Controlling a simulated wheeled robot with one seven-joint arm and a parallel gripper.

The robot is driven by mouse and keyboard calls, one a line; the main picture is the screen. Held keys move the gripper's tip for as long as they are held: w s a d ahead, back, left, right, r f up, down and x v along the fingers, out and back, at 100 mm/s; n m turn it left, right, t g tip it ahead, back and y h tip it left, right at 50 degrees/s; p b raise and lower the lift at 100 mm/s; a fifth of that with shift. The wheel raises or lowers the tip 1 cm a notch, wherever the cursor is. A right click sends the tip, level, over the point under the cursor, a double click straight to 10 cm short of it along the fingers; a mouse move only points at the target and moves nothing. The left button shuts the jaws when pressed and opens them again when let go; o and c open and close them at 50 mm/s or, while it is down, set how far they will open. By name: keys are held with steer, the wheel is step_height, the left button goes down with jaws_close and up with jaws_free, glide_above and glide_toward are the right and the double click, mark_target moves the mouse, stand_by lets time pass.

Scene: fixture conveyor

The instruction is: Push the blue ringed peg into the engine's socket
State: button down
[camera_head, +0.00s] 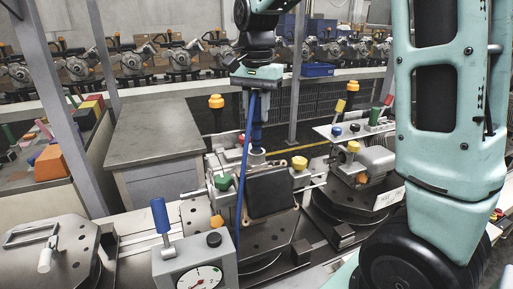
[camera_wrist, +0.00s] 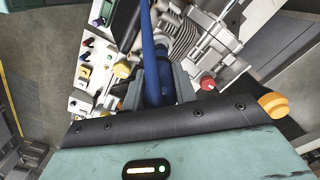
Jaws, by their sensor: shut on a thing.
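The blue peg (camera_head: 257,135) hangs upright below my gripper (camera_head: 254,98), its lower end at a pale round collar (camera_head: 257,156) on top of the engine (camera_head: 268,192). I cannot tell whether the tip is inside the socket. In the wrist view, my gripper (camera_wrist: 160,92) is shut on the blue peg (camera_wrist: 166,88), between its two grey fingers. The grey finned engine (camera_wrist: 200,38) lies below it there. A long thin blue strip (camera_head: 243,165) runs down in front of the peg and engine and hides part of them.
A gauge box (camera_head: 197,262) with a blue-handled lever (camera_head: 160,215) stands at front left. Yellow and orange knobs (camera_head: 299,163) stick up around the engine. A bare grey table (camera_head: 155,132) is at left. A post (camera_head: 298,70) stands behind.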

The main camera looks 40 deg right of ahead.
mark_target(256, 122)
steer(key=shift+f, duration=0.25)
steer(key=shift+f+b, duration=0.7)
steer(key=shift+f, duration=0.4)
steer(key=shift+f, duration=0.5)
stand_by(0.4)
steer(key=c, duration=1)
jaws_free()
steer(key=shift+c, duration=0.2)
steer(key=shift+b, duration=0.3)
step_height(256, 122, up, 17)
steer(key=b, duration=0.2)
steer(key=shift+r, duration=0.2)
